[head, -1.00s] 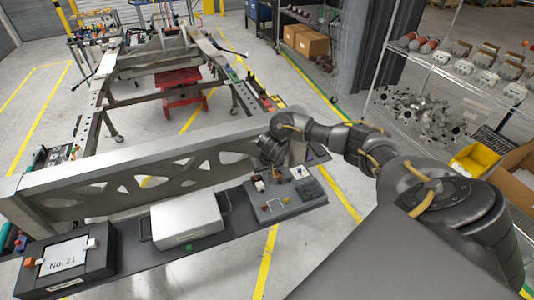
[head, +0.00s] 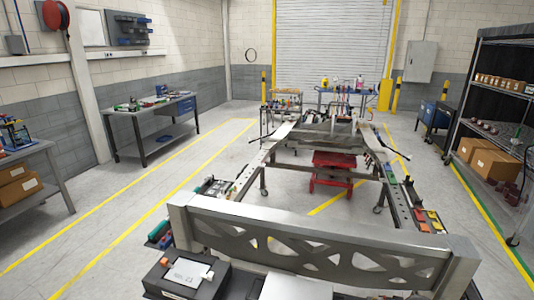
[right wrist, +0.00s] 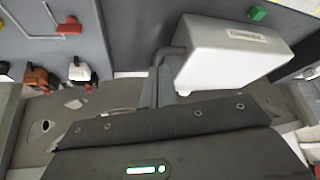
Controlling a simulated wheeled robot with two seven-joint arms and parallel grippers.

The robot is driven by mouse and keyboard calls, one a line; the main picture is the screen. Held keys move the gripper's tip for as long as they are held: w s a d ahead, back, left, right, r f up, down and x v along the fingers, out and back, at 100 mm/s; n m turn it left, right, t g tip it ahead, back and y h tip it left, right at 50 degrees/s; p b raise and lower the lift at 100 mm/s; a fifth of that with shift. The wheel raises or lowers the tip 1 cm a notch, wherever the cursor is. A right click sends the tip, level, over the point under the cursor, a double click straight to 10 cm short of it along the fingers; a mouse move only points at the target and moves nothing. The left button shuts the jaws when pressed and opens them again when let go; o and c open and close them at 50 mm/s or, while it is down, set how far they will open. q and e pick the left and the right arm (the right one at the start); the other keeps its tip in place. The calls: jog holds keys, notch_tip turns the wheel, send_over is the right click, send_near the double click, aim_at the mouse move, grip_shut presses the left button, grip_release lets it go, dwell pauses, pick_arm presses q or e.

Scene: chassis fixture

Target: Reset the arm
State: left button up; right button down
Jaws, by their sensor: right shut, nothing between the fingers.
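No arm or gripper of mine shows in the head view. In the right wrist view my right gripper (right wrist: 166,88) is shut and empty, with its dark body and green light filling the lower part. Its narrow fingers point towards a white case (right wrist: 235,55) with a dark side handle. I cannot tell whether they touch the handle. The white case also shows at the bottom of the head view (head: 296,288), cut off by the edge. My left gripper is in neither view.
A silver beam with cutouts (head: 330,243) crosses the front of the chassis frame (head: 268,152). A black box labelled No. 21 (head: 165,285) is at lower left. A red lift (head: 334,172) stands under the frame. Workbenches (head: 152,108) line the left, shelves the right. Open floor lies left.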

jog(key=s+a+r+n, duration=0.1)
jog(key=s+a, duration=0.8)
jog(key=s, duration=0.2)
jog(key=s+d+r+g, duration=0.1)
jog(key=s+d+r, duration=0.15)
jog(key=s, duration=0.65)
jog(key=s+d+r+g, duration=0.1)
jog(key=s+d, duration=0.3)
jog(key=s, duration=0.6)
notch_tip(320, 180, down, 34)
jog(key=g+b, duration=0.2)
jog(key=b, duration=0.6)
jog(key=s+d+f+b, duration=0.1)
jog(key=s+f+b, duration=0.2)
jog(key=s+f, duration=0.5)
jog(key=s+d+f+h+b, duration=0.1)
jog(key=s+f+b, duration=0.2)
jog(key=s+f, duration=0.6)
notch_tip(320, 180, down, 6)
jog(key=shift+d+r+g, duration=0.25)
jog(key=shift+d+g, duration=0.1)
jog(key=shift+g, duration=0.05)
